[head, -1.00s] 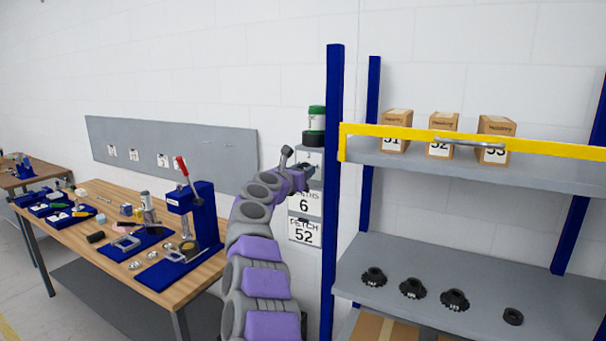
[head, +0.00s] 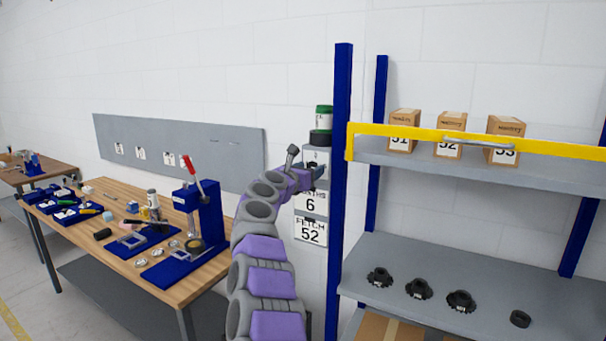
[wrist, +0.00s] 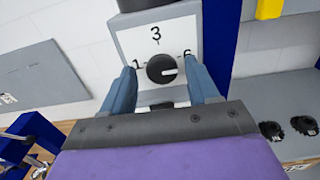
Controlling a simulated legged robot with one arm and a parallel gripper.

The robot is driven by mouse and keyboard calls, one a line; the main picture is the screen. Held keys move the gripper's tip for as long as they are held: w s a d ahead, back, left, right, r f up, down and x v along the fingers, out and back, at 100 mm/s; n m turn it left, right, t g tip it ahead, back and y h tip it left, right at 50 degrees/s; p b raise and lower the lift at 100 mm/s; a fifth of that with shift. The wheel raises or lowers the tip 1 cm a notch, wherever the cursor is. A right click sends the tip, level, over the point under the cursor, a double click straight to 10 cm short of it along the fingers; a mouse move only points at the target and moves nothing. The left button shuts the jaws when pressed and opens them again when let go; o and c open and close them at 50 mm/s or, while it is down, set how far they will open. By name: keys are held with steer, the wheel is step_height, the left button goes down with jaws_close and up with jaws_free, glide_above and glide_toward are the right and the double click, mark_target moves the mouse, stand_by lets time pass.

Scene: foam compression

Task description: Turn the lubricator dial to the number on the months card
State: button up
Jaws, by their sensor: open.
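The lubricator (head: 323,120), with a green top and black base, stands on a grey wall plate beside the blue post. In the wrist view its black dial knob (wrist: 161,69) sits on a white face marked 1, 3 and 6. The white line on the knob points right, roughly toward the 6 and slightly below it. The months card (head: 311,204) reads 6. My gripper (wrist: 162,78) is open, with one blue finger on each side of the knob. I cannot tell whether the fingers touch it. In the head view, my gripper (head: 316,174) partly hides the dial face.
A card (head: 311,232) below reads FETCH 52. The blue shelf post (head: 340,180) stands close right of the lubricator. The shelf (head: 470,265) holds several black parts, with numbered boxes (head: 449,135) above behind a yellow bar (head: 470,140). A wooden workbench (head: 130,250) with tools is at left.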

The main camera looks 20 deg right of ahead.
steer(key=shift+a, duration=0.1)
steer(key=b+v, duration=0.7)
steer(key=v, duration=1)
steer(key=shift+b, duration=0.4)
steer(key=shift+s+a+f, duration=0.1)
steer(key=shift+a, duration=0.05)
